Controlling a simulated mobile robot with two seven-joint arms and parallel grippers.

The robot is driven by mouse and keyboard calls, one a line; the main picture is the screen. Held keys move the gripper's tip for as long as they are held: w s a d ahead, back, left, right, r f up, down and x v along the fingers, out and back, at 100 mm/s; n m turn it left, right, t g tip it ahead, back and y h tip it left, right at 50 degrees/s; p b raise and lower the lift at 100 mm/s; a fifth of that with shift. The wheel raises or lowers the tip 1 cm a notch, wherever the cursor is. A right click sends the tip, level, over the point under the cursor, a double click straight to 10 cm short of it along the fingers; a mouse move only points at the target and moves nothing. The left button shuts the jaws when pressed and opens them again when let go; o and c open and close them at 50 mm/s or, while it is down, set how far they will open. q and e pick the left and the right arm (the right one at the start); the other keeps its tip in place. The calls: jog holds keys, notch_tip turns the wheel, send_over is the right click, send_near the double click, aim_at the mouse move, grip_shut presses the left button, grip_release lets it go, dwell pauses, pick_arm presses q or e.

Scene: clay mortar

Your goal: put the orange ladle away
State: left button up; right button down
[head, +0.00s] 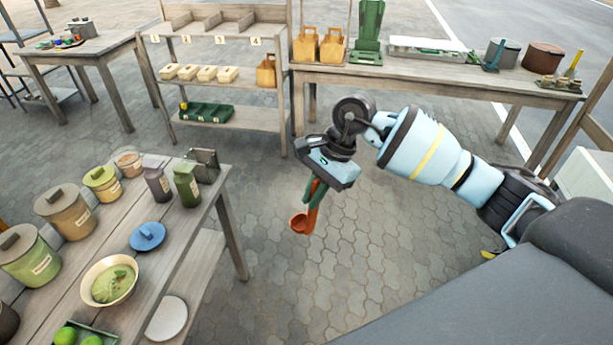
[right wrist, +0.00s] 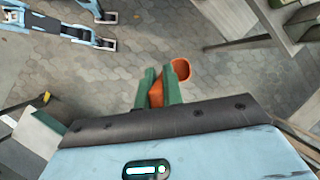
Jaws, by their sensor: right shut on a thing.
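The orange ladle (head: 301,224) hangs from my right gripper (head: 314,192), over open paving between the tables. Its bowl is at the lower end, below the green fingers. In the right wrist view, the green fingers of my right gripper (right wrist: 160,88) are shut on the orange handle. The round ladle bowl (right wrist: 181,69) shows just beyond them. Part of the handle is hidden by the fingers. My left gripper does not show in the head view.
A wooden table (head: 190,238) at left holds canisters, a bowl (head: 121,268) and a blue lid (head: 147,237). A numbered shelf (head: 222,98) stands at the back. A long table (head: 420,75) at back right holds baskets, a white tray and pots. Paving between is clear.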

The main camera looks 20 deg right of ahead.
jog(key=s+n+g+h, duration=0.3)
jog(key=s+n, duration=0.5)
jog(key=n, duration=0.5)
jog(key=shift+s+d+f+g, duration=0.15)
jog(key=shift+s+g, duration=0.2)
jog(key=shift+g, duration=0.25)
